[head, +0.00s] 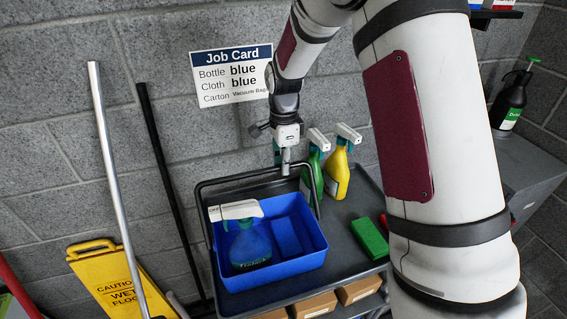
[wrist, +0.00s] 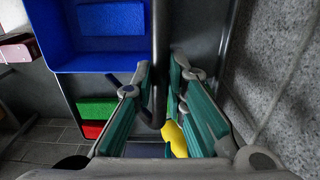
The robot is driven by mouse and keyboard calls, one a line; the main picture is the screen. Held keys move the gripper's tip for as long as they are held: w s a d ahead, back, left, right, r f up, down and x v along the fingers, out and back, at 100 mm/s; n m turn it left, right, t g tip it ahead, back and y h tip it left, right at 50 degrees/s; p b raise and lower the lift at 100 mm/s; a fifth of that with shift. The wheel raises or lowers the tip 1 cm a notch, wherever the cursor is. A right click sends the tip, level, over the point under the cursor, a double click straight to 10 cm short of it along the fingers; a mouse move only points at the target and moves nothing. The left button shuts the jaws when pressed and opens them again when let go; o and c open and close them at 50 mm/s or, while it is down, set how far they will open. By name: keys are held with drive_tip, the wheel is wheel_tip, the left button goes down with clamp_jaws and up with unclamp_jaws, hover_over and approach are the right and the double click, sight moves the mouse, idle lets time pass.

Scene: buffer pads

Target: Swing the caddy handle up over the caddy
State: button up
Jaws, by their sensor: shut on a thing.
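The blue caddy (head: 300,262) sits on the grey cart top, holding a blue spray bottle (head: 249,247) with a white head and a blue cloth or sponge (head: 287,236). Its dark handle (head: 235,179) stands raised, its top bar above the caddy's back part in the head view. My gripper (head: 285,164) is on the top bar, right of its middle, pointing down. In the wrist view the caddy (wrist: 60,50) is at upper left and the handle bar (wrist: 158,60) runs between the teal-padded fingers (wrist: 163,105). The exact contact is partly hidden.
A green spray bottle (head: 313,172) and a yellow one (head: 338,175) stand behind the caddy to the right. A green pad (head: 369,237) lies right of it on the cart (head: 345,258). A yellow wet-floor sign (head: 110,280) and poles lean at left. Cartons (head: 318,304) sit below.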

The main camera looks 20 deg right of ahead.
drive_tip(key=shift+s+r+p, duration=0.3)
drive_tip(key=shift+s+r, duration=0.15)
drive_tip(key=shift+s, duration=0.1)
drive_tip(key=s+r+p, duration=0.2)
drive_tip(key=s+p, duration=0.2)
drive_tip(key=s, duration=0.2)
drive_tip(key=shift+s+r+p, duration=0.2)
drive_tip(key=shift+s+p, duration=0.6)
drive_tip(key=shift+s, duration=0.95)
drive_tip(key=o, duration=0.7)
drive_tip(key=shift+c, duration=0.2)
wheel_tip(320, 180, up, 7)
